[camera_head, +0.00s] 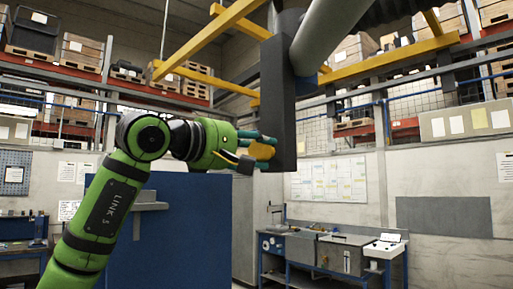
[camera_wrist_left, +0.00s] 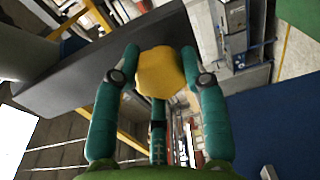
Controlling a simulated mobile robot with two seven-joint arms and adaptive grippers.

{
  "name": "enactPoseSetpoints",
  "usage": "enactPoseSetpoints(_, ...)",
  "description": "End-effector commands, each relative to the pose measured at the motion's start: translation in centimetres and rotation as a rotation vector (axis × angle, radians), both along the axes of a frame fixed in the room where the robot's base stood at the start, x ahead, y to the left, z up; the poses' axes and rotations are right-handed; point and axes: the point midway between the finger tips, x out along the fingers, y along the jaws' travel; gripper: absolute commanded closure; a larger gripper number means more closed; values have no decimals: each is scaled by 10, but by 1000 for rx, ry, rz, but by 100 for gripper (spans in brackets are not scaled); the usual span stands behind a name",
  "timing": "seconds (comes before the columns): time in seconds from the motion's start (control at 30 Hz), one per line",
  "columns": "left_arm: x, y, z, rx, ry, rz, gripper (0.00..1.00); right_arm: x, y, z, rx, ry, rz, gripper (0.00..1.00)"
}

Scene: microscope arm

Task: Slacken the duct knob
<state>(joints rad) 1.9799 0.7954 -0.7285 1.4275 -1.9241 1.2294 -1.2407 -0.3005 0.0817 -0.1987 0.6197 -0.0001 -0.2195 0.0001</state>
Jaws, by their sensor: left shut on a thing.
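The duct knob (camera_head: 262,151) is yellow and sits on the side of a dark upright duct bar (camera_head: 278,100) in the head view. My left gripper (camera_head: 258,148) reaches it from the left, its teal fingers around the knob. In the left wrist view the yellow, many-sided knob (camera_wrist_left: 161,72) lies between the teal fingers of my left gripper (camera_wrist_left: 160,75), which is shut on it. A third finger below partly lines up with the knob. The dark bar (camera_wrist_left: 100,72) runs behind the knob. My right gripper is not in view.
A large grey pipe (camera_head: 325,35) meets the bar's top right. Yellow beams (camera_head: 215,35) cross overhead. A blue panel (camera_head: 185,230) stands below my left arm. Workbenches (camera_head: 335,255) stand farther back, and shelves with boxes line the walls.

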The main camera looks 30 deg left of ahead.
Motion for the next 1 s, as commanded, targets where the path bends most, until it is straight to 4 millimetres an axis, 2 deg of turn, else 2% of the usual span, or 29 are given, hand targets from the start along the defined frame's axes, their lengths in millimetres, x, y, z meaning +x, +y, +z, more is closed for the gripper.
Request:
enactPoseSetpoints(0.03,-1,3,4,-49,3,5,89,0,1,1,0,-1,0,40)
enactPoseSetpoints(0.6,-1,2,1,-539,178,2,90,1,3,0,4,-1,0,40)
enactPoseSetpoints(1.0,0,1,-1,-745,255,2,90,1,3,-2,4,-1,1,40)
